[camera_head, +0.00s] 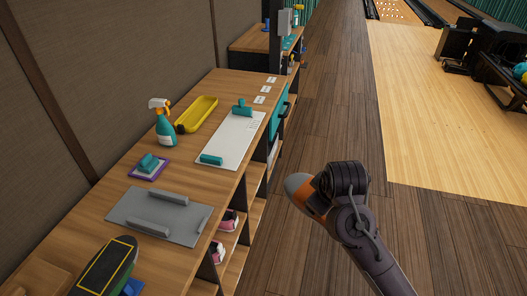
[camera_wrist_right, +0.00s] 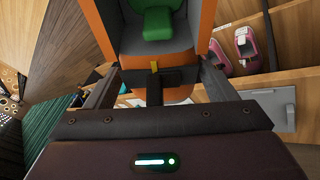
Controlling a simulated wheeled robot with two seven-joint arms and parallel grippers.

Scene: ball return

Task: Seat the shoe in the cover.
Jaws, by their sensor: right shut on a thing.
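My right gripper (camera_wrist_right: 155,85) is shut on the heel end of a shoe (camera_wrist_right: 157,64) with orange edges and a green tongue-like part. In the head view the shoe (camera_head: 300,186) shows a grey toe and orange side, held in the air right of the counter, toe towards it. My arm hides the rest. A dark piece (camera_head: 110,265) with a yellow outline, green side and blue underneath lies on the counter at lower left; I cannot tell whether it is the cover. My left gripper is not in view.
The wooden counter (camera_head: 90,222) bears a grey board (camera_head: 125,208) with two bars, a white board (camera_head: 235,140) with teal rollers, a spray bottle (camera_head: 165,128), a yellow tray (camera_head: 200,112) and a purple-edged tray (camera_head: 135,173). Pink shoes (camera_head: 229,220) stand on shelves below.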

